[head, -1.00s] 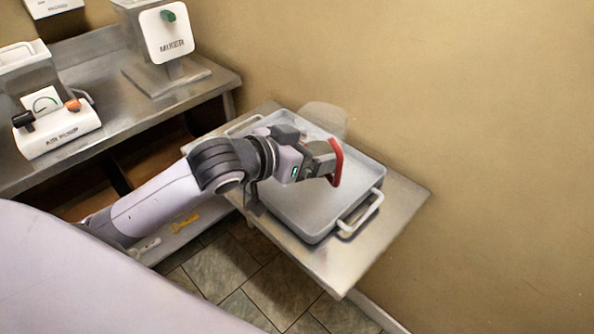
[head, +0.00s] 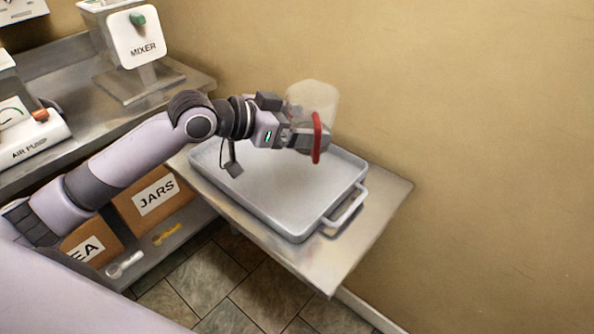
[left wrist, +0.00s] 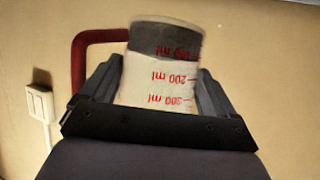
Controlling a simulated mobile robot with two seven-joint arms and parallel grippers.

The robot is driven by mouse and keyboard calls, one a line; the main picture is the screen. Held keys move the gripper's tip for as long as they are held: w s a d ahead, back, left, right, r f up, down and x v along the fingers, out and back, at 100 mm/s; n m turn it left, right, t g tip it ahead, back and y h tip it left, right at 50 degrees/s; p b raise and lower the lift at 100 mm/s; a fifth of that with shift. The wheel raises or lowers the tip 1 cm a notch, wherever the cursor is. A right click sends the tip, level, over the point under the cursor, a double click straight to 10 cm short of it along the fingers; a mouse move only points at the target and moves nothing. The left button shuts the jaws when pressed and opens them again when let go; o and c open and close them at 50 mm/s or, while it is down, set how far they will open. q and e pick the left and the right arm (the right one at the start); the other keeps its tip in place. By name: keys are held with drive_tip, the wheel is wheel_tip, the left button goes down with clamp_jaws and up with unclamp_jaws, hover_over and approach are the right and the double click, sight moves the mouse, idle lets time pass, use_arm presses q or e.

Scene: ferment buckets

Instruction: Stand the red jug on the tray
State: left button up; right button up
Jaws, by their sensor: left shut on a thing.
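The jug (head: 314,97) is a translucent pale vessel with a red handle (head: 317,138). My left gripper (head: 308,140) is shut on it and holds it over the far part of the grey tray (head: 284,229), by the wall. In the left wrist view the jug's body (left wrist: 158,75), with red ml marks and a dark band at one end, sits between the fingers of the gripper (left wrist: 155,95). The red handle (left wrist: 78,60) sticks out to the left there. My right gripper is not in view.
The tray stands on a steel table (head: 375,222) against the tan wall, and its visible floor is bare. A mixer (head: 138,37) and an air pump (head: 35,135) stand on the steel counter at left. A box marked JARS (head: 153,197) is on the shelf below.

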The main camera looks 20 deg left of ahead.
use_arm(q)
drive_tip(key=shift+f+b, duration=0.3)
drive_tip(key=shift+f, duration=5.7)
drive_tip(key=shift+f, duration=0.1)
drive_tip(key=o, duration=0.9)
